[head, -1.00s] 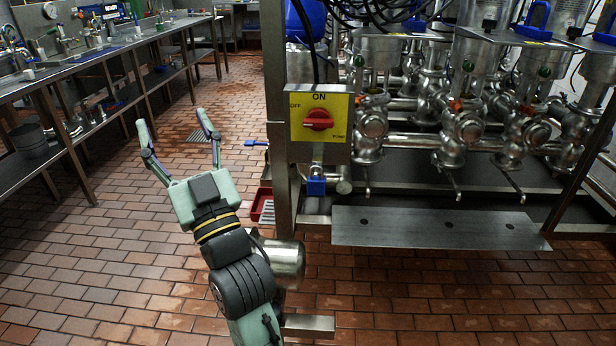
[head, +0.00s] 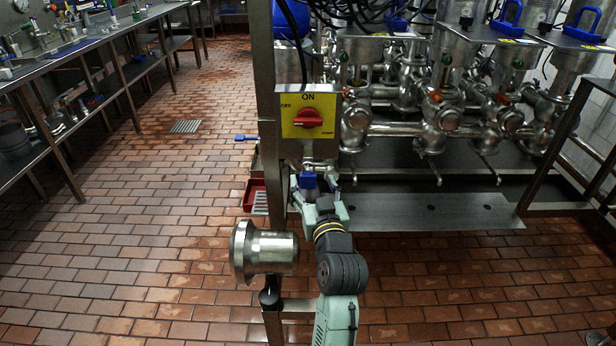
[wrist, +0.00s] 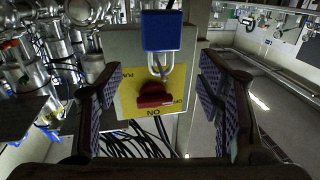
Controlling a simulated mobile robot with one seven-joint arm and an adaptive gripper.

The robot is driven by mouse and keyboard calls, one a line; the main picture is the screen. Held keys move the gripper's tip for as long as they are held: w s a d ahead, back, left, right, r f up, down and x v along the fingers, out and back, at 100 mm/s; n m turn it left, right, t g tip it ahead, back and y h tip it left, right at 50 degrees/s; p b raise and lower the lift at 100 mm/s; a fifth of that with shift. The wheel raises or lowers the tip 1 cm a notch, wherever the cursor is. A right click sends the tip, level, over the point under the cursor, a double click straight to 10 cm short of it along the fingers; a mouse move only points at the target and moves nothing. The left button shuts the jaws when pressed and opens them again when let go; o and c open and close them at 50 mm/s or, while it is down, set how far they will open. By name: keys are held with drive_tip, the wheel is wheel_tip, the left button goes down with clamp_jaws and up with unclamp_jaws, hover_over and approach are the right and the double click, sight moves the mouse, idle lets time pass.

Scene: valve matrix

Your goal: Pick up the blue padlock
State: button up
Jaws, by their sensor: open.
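The blue padlock (head: 308,181) hangs by its shackle below the yellow switch panel (head: 311,117) with the red knob (head: 308,118). In the wrist view, where the scene looks upside down, the padlock (wrist: 161,30) has its blue body at the top and its silver shackle below. My gripper (head: 314,186) is at the padlock, its fingers spread to either side of it. In the wrist view my gripper (wrist: 158,85) is open and empty, with the padlock centred sideways between the fingers, near the upper picture edge. Finger contact with it does not show.
A steel upright (head: 267,100) stands just left of the panel. A metal shelf plate (head: 430,211) and steel valves (head: 440,115) lie to the right. A red tray (head: 250,195) is on the floor. The tiled floor at left is open.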

sight(310, 176)
drive_tip(key=w, duration=0.2)
drive_tip(key=w+a+p, duration=0.1)
drive_tip(key=w, duration=0.1)
drive_tip(key=shift+w+f, duration=0.15)
drive_tip(key=shift+f, duration=0.05)
drive_tip(key=c, duration=1.3)
drive_tip(key=shift+r, duration=0.1)
